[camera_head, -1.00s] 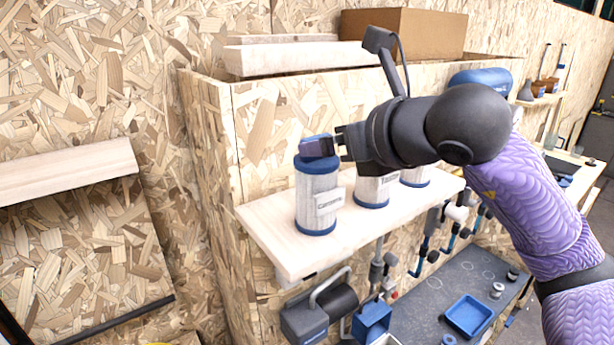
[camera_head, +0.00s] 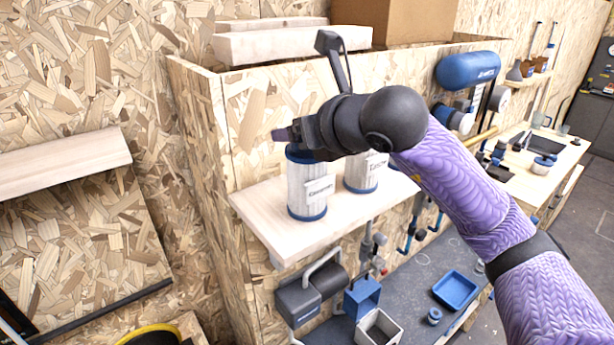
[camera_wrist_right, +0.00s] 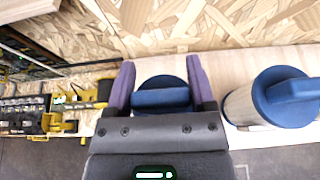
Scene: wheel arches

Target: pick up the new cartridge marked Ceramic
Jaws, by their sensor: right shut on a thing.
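A white pleated cartridge (camera_head: 306,188) with blue ends and a small label that seems to read Ceramic is the leftmost on the pale wooden shelf (camera_head: 275,232). It is upright, with its base at the shelf top; I cannot tell if there is a gap. My right gripper (camera_head: 291,137) is shut on the grip of its blue cap (camera_wrist_right: 161,98), one finger on each side in the right wrist view. The gripper and wrist hide part of the cap. A second cartridge (camera_head: 360,175) stands to its right, its label not clearly readable. My left gripper is not in view.
Another cartridge behind is mostly hidden by my right arm. The second cartridge stands close by in the right wrist view (camera_wrist_right: 270,98). A chipboard wall (camera_head: 268,125) rises behind the shelf. Below are a grey bench (camera_head: 412,275) and a blue tray (camera_head: 456,289). The shelf's left end is clear.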

